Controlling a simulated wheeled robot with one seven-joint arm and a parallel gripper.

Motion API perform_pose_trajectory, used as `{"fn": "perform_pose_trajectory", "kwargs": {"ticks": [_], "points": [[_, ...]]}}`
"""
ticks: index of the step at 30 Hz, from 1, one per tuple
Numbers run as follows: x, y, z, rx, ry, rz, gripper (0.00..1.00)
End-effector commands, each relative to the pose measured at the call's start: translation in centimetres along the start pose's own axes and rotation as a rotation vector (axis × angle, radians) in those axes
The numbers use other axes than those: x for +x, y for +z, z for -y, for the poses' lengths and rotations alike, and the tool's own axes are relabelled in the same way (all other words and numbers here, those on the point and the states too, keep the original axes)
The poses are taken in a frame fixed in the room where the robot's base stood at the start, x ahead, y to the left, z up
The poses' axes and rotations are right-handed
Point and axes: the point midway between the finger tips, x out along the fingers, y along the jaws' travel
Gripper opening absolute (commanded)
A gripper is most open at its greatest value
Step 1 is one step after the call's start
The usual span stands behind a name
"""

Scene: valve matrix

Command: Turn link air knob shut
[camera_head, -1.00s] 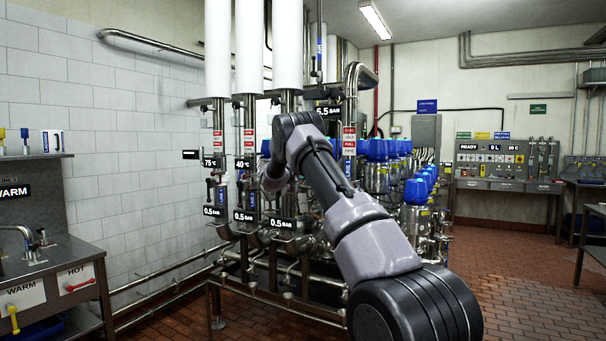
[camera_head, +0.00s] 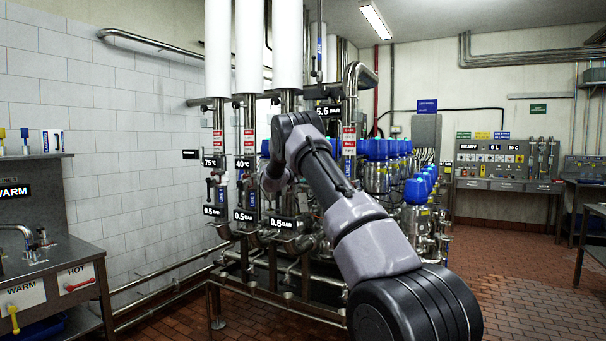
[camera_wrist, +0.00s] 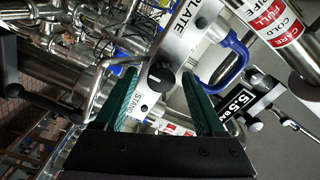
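In the wrist view, a small round black knob (camera_wrist: 161,78) with a light mark sits on a pale metal panel (camera_wrist: 178,45). Lettering reading "PLATE" and "STAND" shows beside it; I see no label reading link air. My gripper (camera_wrist: 161,76) has two green fingers, one on each side of the knob. The fingers are apart, with gaps to the knob visible in this view; I cannot tell how near the tips are in depth. In the head view my arm hides the knob and gripper.
A blue handle (camera_wrist: 234,58) curves close to the right finger. A 5.5 BAR display (camera_head: 328,110) hangs by the pipes. A steel pipe with red and white labels (camera_wrist: 278,30) is at upper right. Blue-topped valves (camera_head: 376,150) stand behind my arm. Open floor (camera_head: 500,270) lies right.

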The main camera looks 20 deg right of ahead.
Motion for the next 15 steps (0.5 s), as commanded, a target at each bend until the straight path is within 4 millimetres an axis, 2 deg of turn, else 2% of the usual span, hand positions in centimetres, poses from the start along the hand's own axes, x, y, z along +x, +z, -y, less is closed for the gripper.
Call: {"fn": "perform_pose_trajectory", "kwargs": {"ticks": [8, 11, 15], "points": [[-0.4, 0.0, 0.1, -0.001, -0.001, 0.000, 0.71], [-1.5, 0.0, 0.1, -0.001, -0.001, 0.001, 0.71], [-4.3, 0.1, 0.2, -0.003, -0.002, 0.002, 0.71]]}}
